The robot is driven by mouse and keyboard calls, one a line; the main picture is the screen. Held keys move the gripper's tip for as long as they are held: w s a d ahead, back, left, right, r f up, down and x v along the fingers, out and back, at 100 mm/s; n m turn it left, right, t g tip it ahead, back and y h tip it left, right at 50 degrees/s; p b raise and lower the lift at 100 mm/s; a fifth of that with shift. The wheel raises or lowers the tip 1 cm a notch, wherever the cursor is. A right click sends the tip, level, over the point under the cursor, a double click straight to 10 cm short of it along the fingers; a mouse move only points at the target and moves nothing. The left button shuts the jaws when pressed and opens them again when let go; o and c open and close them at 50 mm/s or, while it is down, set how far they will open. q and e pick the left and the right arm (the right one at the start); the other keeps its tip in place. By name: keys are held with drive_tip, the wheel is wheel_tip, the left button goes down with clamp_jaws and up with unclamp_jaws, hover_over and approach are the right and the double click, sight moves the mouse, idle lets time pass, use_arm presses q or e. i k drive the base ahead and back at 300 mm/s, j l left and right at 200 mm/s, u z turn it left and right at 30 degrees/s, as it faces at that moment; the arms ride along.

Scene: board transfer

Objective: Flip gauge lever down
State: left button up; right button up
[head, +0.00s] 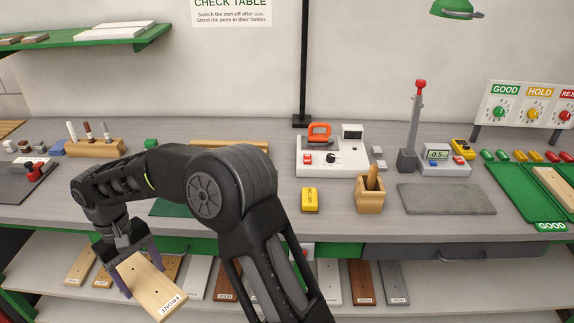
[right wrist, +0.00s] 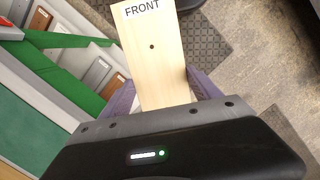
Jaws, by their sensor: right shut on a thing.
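The gauge (head: 446,160) stands at the right on the bench, with a small display that seems to read 0.5. Its tall grey lever (head: 414,115) stands nearly upright beside it, topped by a red knob (head: 421,84). My right gripper (head: 136,267) is far to the left of the lever, low in front of the bench. It is shut on a pale wooden board (head: 155,286) marked FRONT. In the right wrist view the board (right wrist: 155,60) sticks out between the purple fingers. My left gripper is not in view.
A grey plate (head: 446,199) lies bare in front of the gauge. A green GOOD tray (head: 520,198) is at the right. A shelf of boards (head: 330,282) runs below the bench.

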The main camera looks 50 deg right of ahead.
sight(421, 84)
drive_tip(key=k+l, duration=0.25)
drive_tip(key=k, duration=0.25)
drive_tip(key=k+l, duration=0.2)
drive_tip(key=k, duration=0.3)
drive_tip(key=k+l, duration=0.25)
drive_tip(key=k, duration=0.25)
drive_tip(key=z, duration=1.2)
drive_tip(key=i, duration=1.45)
